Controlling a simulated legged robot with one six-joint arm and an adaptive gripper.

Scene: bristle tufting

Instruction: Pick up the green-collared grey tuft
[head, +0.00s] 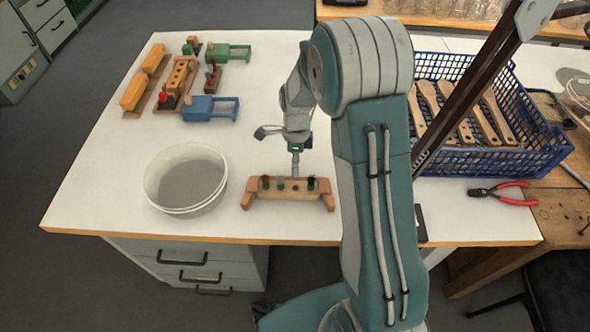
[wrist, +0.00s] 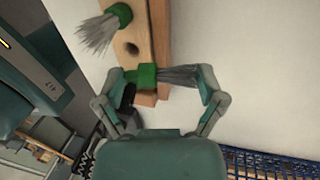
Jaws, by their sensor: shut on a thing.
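A green-collared grey tuft (wrist: 178,76) lies between the fingers of my gripper (wrist: 165,88) in the wrist view, its green collar to the left and its grey bristles reaching the right finger. My gripper is shut on it. The collar overlaps the wooden rack (wrist: 158,30) in the picture; I cannot tell whether it touches the rack. A second green-collared grey tuft (wrist: 96,33) stands at the rack farther up. In the head view my gripper (head: 295,172) is right over the rack (head: 290,196), and the held tuft is not clear there.
A white round tub (head: 186,180) stands left of the rack. Coloured wooden blocks and tools (head: 210,107) lie at the back left. A blue crate (head: 490,157) of wooden brush handles and red-handled pliers (head: 502,196) are on the right. The white tabletop (head: 110,165) is clear at the left.

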